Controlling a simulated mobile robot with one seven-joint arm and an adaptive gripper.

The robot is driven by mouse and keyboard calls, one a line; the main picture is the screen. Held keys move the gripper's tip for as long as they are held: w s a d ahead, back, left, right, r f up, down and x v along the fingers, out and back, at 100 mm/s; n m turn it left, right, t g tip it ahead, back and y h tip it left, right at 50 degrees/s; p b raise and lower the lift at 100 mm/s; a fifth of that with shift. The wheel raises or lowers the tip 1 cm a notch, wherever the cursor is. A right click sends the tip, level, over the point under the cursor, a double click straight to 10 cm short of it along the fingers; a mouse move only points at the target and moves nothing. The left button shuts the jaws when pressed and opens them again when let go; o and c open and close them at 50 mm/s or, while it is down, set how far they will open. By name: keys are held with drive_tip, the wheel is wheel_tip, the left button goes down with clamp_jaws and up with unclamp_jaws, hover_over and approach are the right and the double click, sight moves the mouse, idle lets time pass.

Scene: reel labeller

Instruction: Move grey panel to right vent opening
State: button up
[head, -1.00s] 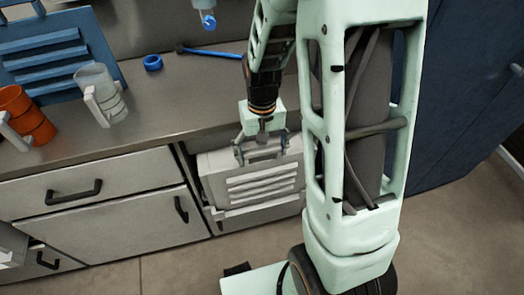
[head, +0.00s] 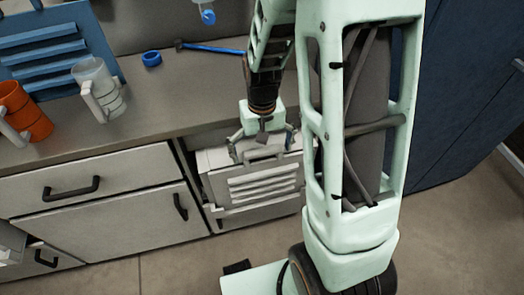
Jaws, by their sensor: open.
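The grey panel (head: 262,187) has raised louvres and a handle (head: 264,154) along its top. It stands upright at the front of the right opening below the counter; I cannot tell how fully it is seated. My gripper (head: 263,147) is just above the panel with its fingers spread wide, around or beside the handle. The gripper partly hides the handle and the panel's top edge. The right vent opening (head: 207,212) shows only as a dark gap at the panel's left side. My arm column hides the panel's right end.
A blue louvred panel (head: 60,56), an orange mug (head: 27,112), a clear mug (head: 98,90), a blue ring (head: 151,59) and a blue-handled tool (head: 212,48) are on the counter (head: 185,95). Drawers with black handles (head: 72,190) are at left.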

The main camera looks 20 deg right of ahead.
wheel_tip(320, 180, up, 12)
idle(0.6)
idle(0.5)
